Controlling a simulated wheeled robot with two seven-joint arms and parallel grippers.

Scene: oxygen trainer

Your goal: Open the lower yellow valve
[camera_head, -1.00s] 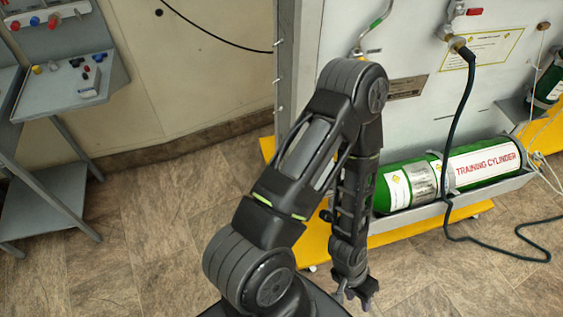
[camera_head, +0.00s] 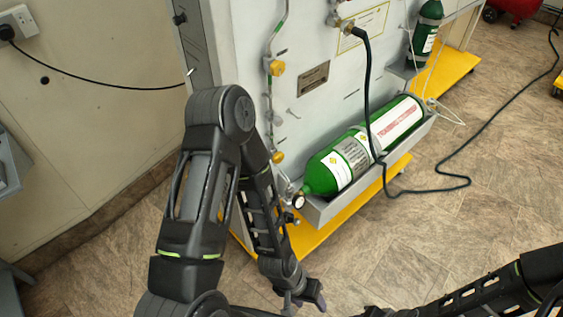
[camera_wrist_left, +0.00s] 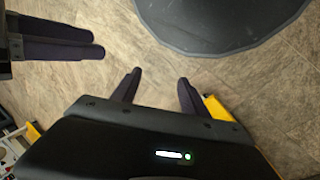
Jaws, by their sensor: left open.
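The lower yellow valve (camera_head: 278,157) is a small yellow fitting on a thin pipe on the grey panel, just right of my left arm's elbow. An upper yellow valve (camera_head: 277,68) sits above it on the same pipe. My left gripper (camera_head: 307,302) hangs low over the floor, well below the lower valve and apart from it. In the left wrist view its two fingers (camera_wrist_left: 160,78) are spread with bare floor between them. My right gripper's dark fingers (camera_wrist_left: 55,40) show at the upper left of that view; their opening is unclear.
A green training cylinder (camera_head: 345,165) lies in a grey tray at the panel's foot, with a gauge (camera_head: 298,202) at its near end. A yellow base (camera_head: 345,222) juts out below. A dark hose (camera_head: 368,100) hangs in front.

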